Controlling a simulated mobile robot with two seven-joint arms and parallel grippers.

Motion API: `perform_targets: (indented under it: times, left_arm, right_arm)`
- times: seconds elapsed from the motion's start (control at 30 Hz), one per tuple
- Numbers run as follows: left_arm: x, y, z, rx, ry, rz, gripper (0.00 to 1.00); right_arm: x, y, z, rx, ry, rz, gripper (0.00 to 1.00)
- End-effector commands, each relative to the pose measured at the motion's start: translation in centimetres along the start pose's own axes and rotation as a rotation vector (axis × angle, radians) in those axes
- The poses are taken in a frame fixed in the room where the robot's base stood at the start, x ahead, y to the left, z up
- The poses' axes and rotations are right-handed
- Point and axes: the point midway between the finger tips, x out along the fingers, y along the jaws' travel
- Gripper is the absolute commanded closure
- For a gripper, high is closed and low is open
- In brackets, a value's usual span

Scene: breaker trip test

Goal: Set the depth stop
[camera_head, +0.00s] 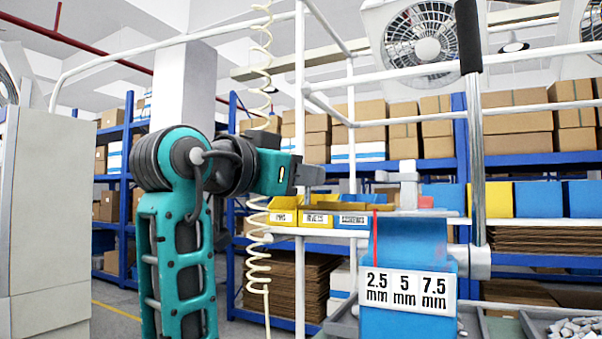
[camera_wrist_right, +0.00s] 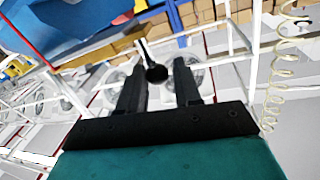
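A blue block with a white label (camera_head: 406,290) reading 2.5, 5 and 7.5 mm stands at the front right in the head view. A thin red strip (camera_head: 375,240) stands upright at its left edge.
Yellow and blue bins (camera_head: 318,217) sit on a rack behind the block. A coiled cream hose (camera_head: 260,270) hangs beside my arm. White frame posts (camera_head: 299,110) stand around the bench. A grey tray of small parts (camera_head: 575,328) is at the lower right.

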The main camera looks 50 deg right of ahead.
Motion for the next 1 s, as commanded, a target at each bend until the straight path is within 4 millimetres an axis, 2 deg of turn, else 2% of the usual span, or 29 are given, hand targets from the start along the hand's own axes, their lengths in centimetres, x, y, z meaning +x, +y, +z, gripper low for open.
perform_targets:
  times: [0.43, 0.57, 0.67, 1.0]
  left_arm:
    - [0.0, 0.1, 0.1, -0.001, -0.002, 0.002, 0.57]
    - [0.1, 0.1, 0.2, -0.001, -0.002, 0.002, 0.57]
    - [0.2, 0.1, 0.4, 0.000, -0.002, 0.002, 0.57]
    - [0.9, 0.1, 0.9, 0.000, 0.004, 0.001, 0.57]
  right_arm:
    - [0.0, 0.1, 0.0, 0.000, 0.000, 0.002, 0.63]
    - [-0.8, 0.0, 0.1, 0.001, -0.001, 0.000, 0.63]
    - [-2.3, 0.0, 0.1, 0.001, -0.001, -0.002, 0.63]
    - [-9.7, 0.0, 0.1, -0.001, 0.000, -0.002, 0.63]
